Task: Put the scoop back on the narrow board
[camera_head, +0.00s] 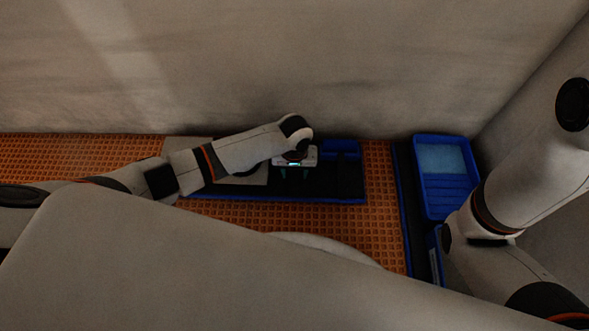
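My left gripper (294,175) points down over the dark, blue-edged board (335,198) by the back wall. Its dark fingers blend into the dark surface, so their opening and any hold are unclear. A grey plate (260,179) lies just left of the gripper, with a dark round shape partly behind my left arm. I cannot make out the scoop for certain. A narrow dark strip with a blue edge (404,205) runs front to back at the right; I cannot tell whether it is the narrow board. My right arm comes in at the right; its gripper is not visible.
A blue tray (430,214) with a light blue pad (440,158) stands at the back right, near my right arm. Orange gridded flooring (385,225) shows bare between the board and the strip. The grey wall (300,60) closes off the back.

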